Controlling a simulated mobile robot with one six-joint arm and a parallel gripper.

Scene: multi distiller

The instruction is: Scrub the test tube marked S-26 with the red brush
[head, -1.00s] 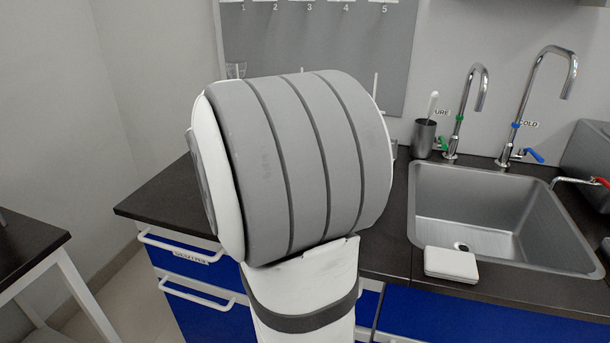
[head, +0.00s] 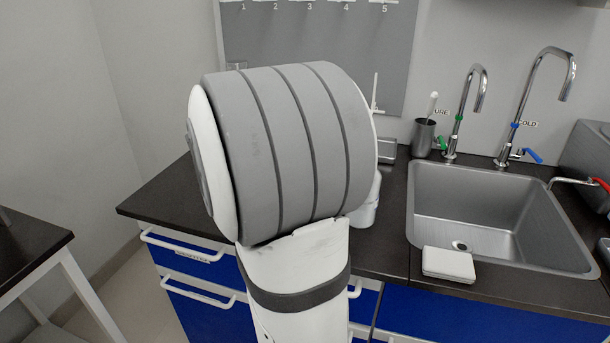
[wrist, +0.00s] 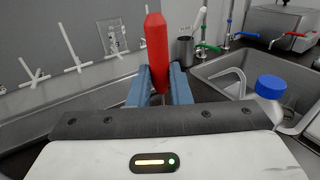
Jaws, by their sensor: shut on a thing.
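In the wrist view my gripper (wrist: 161,78) has its blue fingers closed around a red brush (wrist: 156,45). Its red handle stands upright above the fingers, and the lower part is hidden behind the gripper body. In the head view my own arm covers the gripper and the brush. I cannot make out a test tube marked S-26 in either view.
The sink (head: 480,215) is at the right, with a white box (head: 448,264) on its front edge. A grey cup (head: 423,138) holding a white-handled item stands by the taps. A blue-capped bottle (wrist: 270,88) is right of my gripper. White pegs (wrist: 70,50) line the wall board.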

